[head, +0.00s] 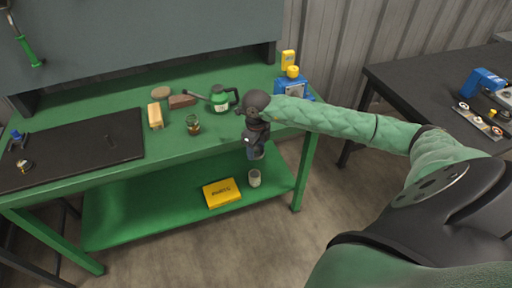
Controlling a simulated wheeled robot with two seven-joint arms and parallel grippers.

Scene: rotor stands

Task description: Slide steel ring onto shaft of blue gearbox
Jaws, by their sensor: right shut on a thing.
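My right gripper (256,155) points down just in front of the green bench's front edge. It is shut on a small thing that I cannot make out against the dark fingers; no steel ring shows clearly. A blue body with a yellow top (292,82) stands at the bench's back right corner, partly behind my right arm. Another blue body (484,82) stands on the dark table at the right. A small blue piece (17,137) is at the left of the black mat. I cannot tell which of these is the blue gearbox. My left gripper is not in view.
On the green bench (160,180) are a black mat (75,150), a green can (220,98), a jar (193,125) and some blocks (155,115). Small parts (478,120) lie on the right table.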

